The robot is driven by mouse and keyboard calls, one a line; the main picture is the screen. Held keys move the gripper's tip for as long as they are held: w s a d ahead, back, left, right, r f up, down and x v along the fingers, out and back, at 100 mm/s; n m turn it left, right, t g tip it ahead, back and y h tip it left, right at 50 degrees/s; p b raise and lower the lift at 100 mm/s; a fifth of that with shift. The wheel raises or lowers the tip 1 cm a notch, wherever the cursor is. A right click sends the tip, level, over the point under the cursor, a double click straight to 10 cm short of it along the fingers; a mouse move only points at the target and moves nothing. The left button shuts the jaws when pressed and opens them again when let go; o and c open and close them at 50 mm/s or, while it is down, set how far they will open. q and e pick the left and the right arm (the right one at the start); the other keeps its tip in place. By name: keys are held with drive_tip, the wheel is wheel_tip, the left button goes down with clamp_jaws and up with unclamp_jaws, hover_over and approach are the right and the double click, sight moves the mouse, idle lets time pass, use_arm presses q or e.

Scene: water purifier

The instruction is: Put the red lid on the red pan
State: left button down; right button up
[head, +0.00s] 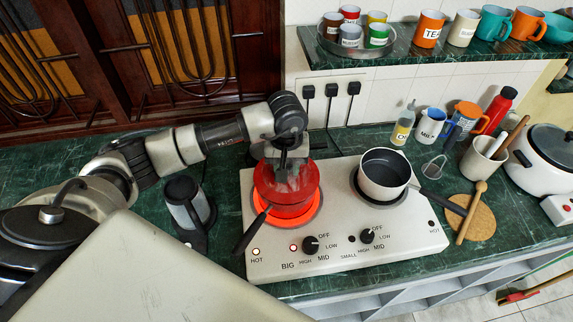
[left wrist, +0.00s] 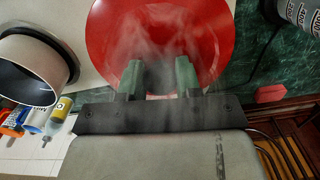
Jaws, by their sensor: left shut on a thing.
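The red pan (head: 290,208) stands on the glowing left burner, its dark handle (head: 251,230) pointing to the front left. The red lid (head: 308,178) is over the pan's top, with my left gripper (head: 287,176) above it. In the left wrist view the lid (left wrist: 210,40) is a wide red disc, and my gripper's two fingers (left wrist: 159,80) are closed on its grip, which steam and the fingers mostly hide. I cannot tell whether the lid rests fully on the rim. My right gripper is not in view.
A small pot (head: 384,180) sits on the right burner of the white stove (head: 330,262). A dark grey mug-like container (head: 186,202) stands left of the stove. A wooden spoon (head: 472,210) lies on a round board at the right. A shelf (head: 430,55) with mugs is behind.

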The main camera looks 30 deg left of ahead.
use_arm(q)
drive_tip(key=shift+f+b, duration=0.1)
drive_tip(key=shift+b, duration=0.35)
idle(0.6)
drive_tip(key=shift+b, duration=0.45)
idle(0.7)
drive_tip(key=shift+f+b, duration=0.4)
drive_tip(key=shift+b, duration=0.25)
drive_tip(key=shift+c, duration=1)
unclamp_jaws()
